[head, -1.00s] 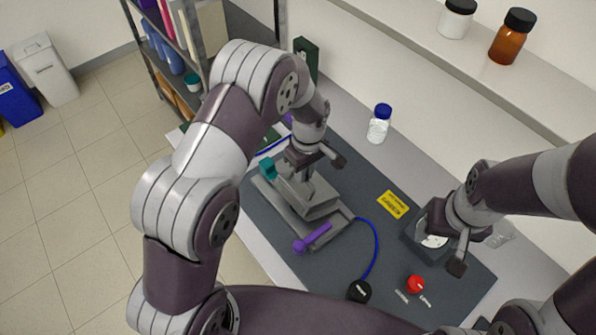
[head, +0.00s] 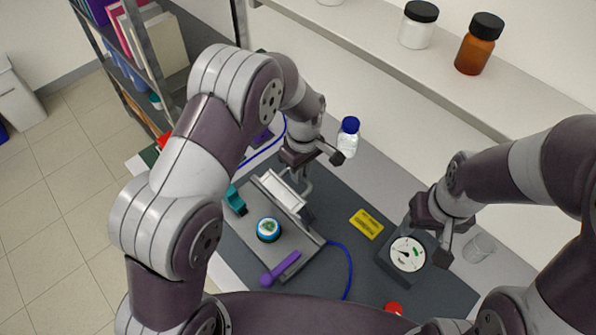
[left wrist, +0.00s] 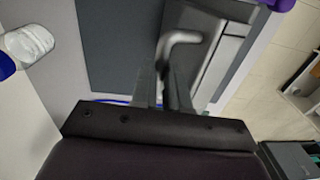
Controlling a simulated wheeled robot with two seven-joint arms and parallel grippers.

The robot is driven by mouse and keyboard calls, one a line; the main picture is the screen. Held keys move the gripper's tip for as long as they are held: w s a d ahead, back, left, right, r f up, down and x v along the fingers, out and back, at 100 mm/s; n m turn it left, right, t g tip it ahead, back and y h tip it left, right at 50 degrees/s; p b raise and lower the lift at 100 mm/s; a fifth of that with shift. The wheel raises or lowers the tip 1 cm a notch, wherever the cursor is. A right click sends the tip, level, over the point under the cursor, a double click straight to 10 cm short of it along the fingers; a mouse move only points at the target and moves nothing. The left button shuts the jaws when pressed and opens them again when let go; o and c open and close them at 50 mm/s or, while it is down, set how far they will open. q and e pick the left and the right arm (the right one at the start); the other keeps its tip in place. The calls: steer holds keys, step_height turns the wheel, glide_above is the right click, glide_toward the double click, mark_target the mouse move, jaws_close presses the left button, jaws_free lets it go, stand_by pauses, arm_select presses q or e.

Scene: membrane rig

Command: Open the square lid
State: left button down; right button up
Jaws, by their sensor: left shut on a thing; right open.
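The square lid (head: 284,191) of the grey rig (head: 250,243) stands raised and tilted up on its far side, its pale inner face showing. My left gripper (head: 301,178) is shut on the lid's bent grey handle, behind the lid. The left wrist view shows the handle (left wrist: 180,38) between the fingers (left wrist: 165,85). A round blue-rimmed piece with a green centre (head: 268,229) is uncovered on the rig. My right gripper (head: 432,233) is open beside the dial gauge (head: 407,254), and I cannot tell if it touches it.
A purple lever (head: 280,269) lies at the rig's front and a teal part (head: 236,200) at its left. A blue tube (head: 345,262) runs from the rig. A yellow label (head: 366,224), a red knob (head: 393,308), a clear cup (head: 480,247) and a blue-capped bottle (head: 348,137) are nearby.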

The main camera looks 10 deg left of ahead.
arm_select(q)
steer(key=shift+s+f, duration=0.15)
steer(key=shift+f, duration=0.25)
steer(key=shift+s, duration=0.1)
steer(key=c, duration=1.2)
jaws_free()
steer(key=shift+o, duration=0.4)
steer(key=shift+w+r, duration=0.3)
steer(key=r+b, duration=0.1)
steer(key=r, duration=0.1)
steer(key=r+b, duration=0.1)
steer(key=r, duration=0.2)
steer(key=shift+w+d+r, duration=0.15)
steer(key=shift+w+d, duration=0.05)
step_height(320, 180, up, 7)
steer(key=p, duration=0.4)
steer(key=shift+w+d, duration=0.1)
